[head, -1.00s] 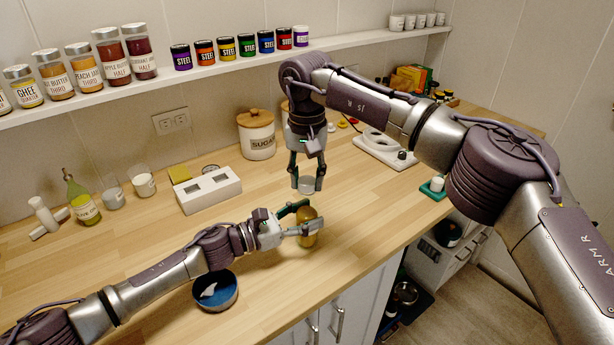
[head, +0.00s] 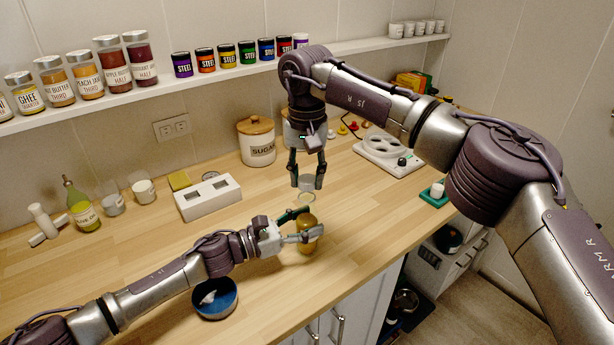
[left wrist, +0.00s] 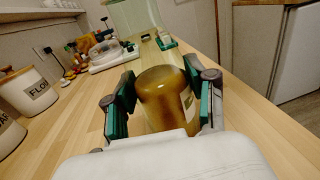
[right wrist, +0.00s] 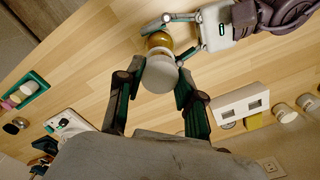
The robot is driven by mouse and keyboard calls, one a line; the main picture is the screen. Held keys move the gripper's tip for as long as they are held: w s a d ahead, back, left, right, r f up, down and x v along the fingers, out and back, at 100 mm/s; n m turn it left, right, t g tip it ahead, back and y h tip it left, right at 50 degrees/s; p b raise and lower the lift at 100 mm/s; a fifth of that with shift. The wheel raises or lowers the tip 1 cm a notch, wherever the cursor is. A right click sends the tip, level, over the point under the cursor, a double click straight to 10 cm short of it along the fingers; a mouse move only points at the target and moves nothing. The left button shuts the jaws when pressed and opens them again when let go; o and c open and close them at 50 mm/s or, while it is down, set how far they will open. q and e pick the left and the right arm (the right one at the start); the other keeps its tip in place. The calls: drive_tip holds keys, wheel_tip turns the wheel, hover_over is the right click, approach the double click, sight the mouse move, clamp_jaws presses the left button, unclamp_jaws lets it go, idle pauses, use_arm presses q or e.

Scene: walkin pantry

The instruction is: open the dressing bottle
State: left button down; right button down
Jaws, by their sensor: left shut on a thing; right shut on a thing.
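The dressing bottle (head: 308,238) is a rounded amber bottle near the counter's front edge. A pale label shows on its side in the left wrist view (left wrist: 163,98). My left gripper (head: 303,228) is shut around it from the left, with a green-padded finger on each side. My right gripper (head: 306,184) points down above the bottle and is shut on a pale round lid (right wrist: 159,75). In the right wrist view the lid hides part of the bottle (right wrist: 159,40).
A blue bowl (head: 216,300) stands near the left arm. A white appliance (head: 388,152) is at the right. Counter around the bottle is clear.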

sight(307, 179)
use_arm(q)
drive_tip(key=shift+f, duration=0.2)
use_arm(e)
drive_tip(key=shift+r, duration=2)
use_arm(q)
drive_tip(key=shift+c, duration=1.5)
unclamp_jaws()
drive_tip(key=shift+r, duration=0.1)
